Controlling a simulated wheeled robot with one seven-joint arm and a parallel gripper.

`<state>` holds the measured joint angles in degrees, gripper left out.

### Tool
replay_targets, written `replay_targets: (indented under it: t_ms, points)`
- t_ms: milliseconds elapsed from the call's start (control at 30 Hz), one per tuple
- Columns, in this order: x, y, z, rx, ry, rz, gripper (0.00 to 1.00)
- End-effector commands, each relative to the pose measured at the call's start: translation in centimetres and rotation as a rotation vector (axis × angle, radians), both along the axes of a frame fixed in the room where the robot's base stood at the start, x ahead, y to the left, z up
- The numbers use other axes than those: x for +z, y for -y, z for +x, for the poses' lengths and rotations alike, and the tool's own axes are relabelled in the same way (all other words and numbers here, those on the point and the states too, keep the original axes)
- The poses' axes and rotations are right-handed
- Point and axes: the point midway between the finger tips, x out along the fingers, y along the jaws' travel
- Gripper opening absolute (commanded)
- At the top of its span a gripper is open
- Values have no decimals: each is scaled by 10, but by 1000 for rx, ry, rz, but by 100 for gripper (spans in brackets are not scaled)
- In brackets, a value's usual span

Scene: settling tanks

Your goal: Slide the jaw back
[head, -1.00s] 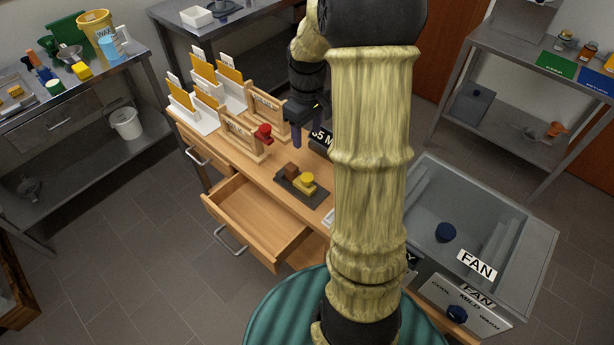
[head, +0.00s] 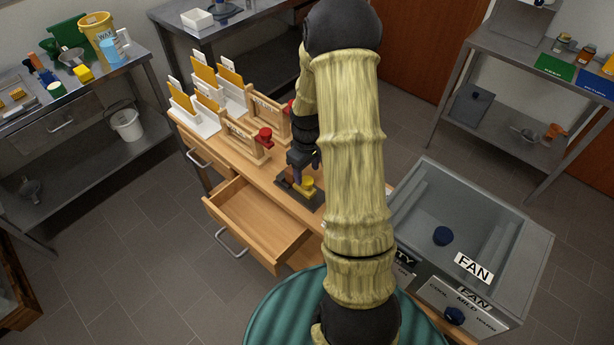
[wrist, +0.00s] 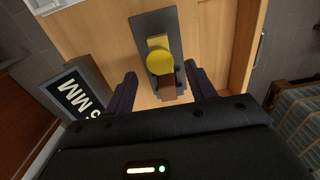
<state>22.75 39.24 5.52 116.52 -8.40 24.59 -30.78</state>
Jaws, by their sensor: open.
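The jaw is a yellow piece with a round knob (wrist: 159,62); it also shows in the head view (head: 307,184). It sits on a dark base plate (wrist: 150,22) on the wooden bench. A brown block (wrist: 168,90) is beside the yellow jaw on the same plate, partly hidden by my gripper in the head view. My gripper (wrist: 160,72) is open above the plate, one dark finger on each side of the yellow jaw and brown block in the wrist view. I see gaps on both sides; contact is not visible. My gripper also shows in the head view (head: 297,168).
An open drawer (head: 256,222) juts from the bench front. Wooden holders with red knobs (head: 264,138) and card racks (head: 203,108) stand behind. A MM sign block (wrist: 75,92) is left of my gripper in the wrist view. A grey FAN tank (head: 520,262) is at right.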

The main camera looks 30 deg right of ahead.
Motion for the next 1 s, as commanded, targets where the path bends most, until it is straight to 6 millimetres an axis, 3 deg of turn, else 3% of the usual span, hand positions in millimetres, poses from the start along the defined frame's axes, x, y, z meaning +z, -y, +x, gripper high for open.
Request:
replay_targets:
  t_ms: [100,300,600,667,900,1000]
  points:
    - [-18,-1,-1,1,-5,1,56]
    - [-36,0,-1,0,-1,0,56]
    - [-39,0,0,0,0,0,56]
    - [-39,0,0,0,0,0,48]
    - [-39,0,0,0,0,0,0]
    - [-39,0,-1,0,0,0,0]
